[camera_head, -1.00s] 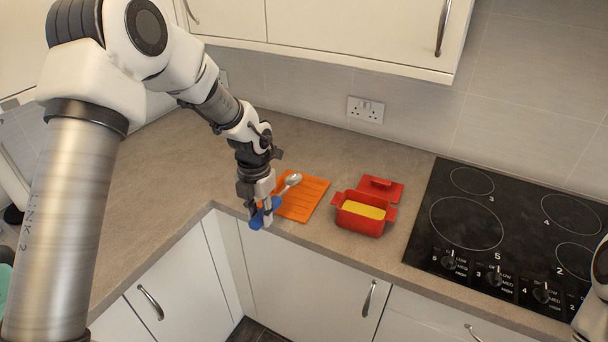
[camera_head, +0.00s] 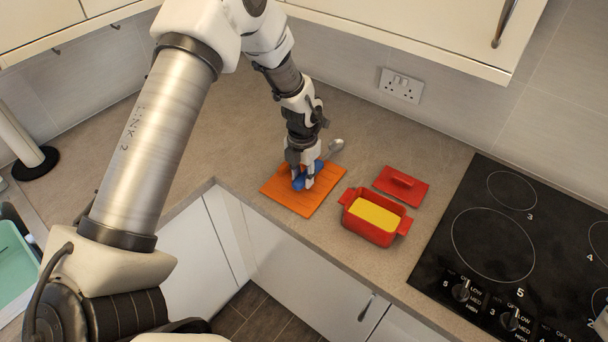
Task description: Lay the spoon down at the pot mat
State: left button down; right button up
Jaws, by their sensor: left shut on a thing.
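The spoon has a blue handle and a metal bowl (camera_head: 336,145). My left gripper (camera_head: 303,184) is shut on the blue handle, just over the orange pot mat (camera_head: 293,206). The spoon's bowl sticks out past the mat's far right edge, over the worktop. I cannot tell whether the handle touches the mat. The gripper hides part of the handle and of the mat. My right gripper is not in view; only a bit of white shows at the right edge.
A red dish (camera_head: 371,232) with yellow contents stands right of the mat, its red lid (camera_head: 401,185) behind it. A black hob (camera_head: 495,245) lies further right. Overhead cabinets hang at the back. The worktop left of the mat is clear.

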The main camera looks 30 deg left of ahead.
pick_arm(q)
jog(key=f, duration=0.1)
jog(key=w+f, duration=0.1)
jog(key=f, duration=0.1)
jog(key=shift+w, duration=0.1)
jog(key=shift+f, duration=0.1)
jog(key=shift+s, duration=0.35)
jog(key=c, duration=1)
grip_release()
jog(key=shift+o, duration=0.7)
jog(key=shift+w, duration=0.25)
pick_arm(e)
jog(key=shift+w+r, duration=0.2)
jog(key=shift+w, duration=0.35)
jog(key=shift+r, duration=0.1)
pick_arm(q)
jog(key=shift+r, duration=0.35)
notch_tip(320, 180, up, 12)
jog(key=b, duration=0.2)
jog(key=shift+s+f+b, duration=0.15)
jog(key=shift+f+b, duration=0.1)
jog(key=shift+b, duration=0.1)
jog(key=shift+r, duration=0.1)
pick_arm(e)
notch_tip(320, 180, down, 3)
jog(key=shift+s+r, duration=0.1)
